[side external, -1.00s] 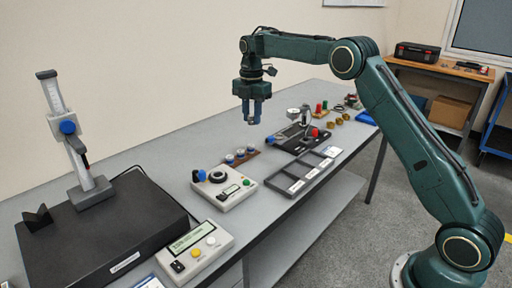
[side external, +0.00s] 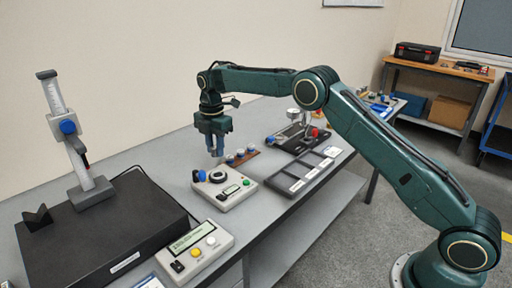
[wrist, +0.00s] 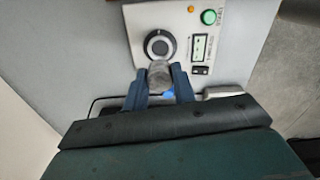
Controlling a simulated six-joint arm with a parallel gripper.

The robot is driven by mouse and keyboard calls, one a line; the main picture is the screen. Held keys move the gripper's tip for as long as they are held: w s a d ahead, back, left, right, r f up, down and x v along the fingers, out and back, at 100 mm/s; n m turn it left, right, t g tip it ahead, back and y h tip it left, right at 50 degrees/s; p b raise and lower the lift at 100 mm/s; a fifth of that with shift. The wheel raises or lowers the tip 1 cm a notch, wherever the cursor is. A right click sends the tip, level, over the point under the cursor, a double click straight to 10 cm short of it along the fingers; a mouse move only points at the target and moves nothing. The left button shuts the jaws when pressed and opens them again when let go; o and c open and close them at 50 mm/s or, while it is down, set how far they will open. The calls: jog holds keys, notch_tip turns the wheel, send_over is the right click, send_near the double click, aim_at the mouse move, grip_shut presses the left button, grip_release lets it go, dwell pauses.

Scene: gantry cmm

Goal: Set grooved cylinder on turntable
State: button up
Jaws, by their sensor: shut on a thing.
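My gripper (side external: 216,150) is shut on the grooved cylinder, a small grey metallic piece (wrist: 159,72) between the blue fingers in the wrist view. Its grooves are too blurred to make out. In the side view the cylinder is mostly hidden by the fingers. The turntable is a black disc with a pale centre (side external: 217,177) on a light grey control box (side external: 235,196). It also shows in the wrist view (wrist: 158,44), just beyond the cylinder. My gripper hangs above the turntable, with a gap between them in the side view.
Behind is a brown rack with blue-capped pieces (side external: 240,157). A dark compartment tray (side external: 305,176) lies right, a digital readout (side external: 195,249) in front, and a height gauge (side external: 72,140) left.

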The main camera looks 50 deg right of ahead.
jog(key=shift+f, duration=0.15)
send_over(218, 176)
jog(key=shift+w+d+f, duration=0.1)
jog(key=shift+f, duration=2.8)
jog(key=shift+f, duration=0.65)
jog(key=o, duration=1.5)
jog(key=shift+c, duration=0.2)
jog(key=shift+r, duration=0.15)
jog(key=shift+r, duration=3.35)
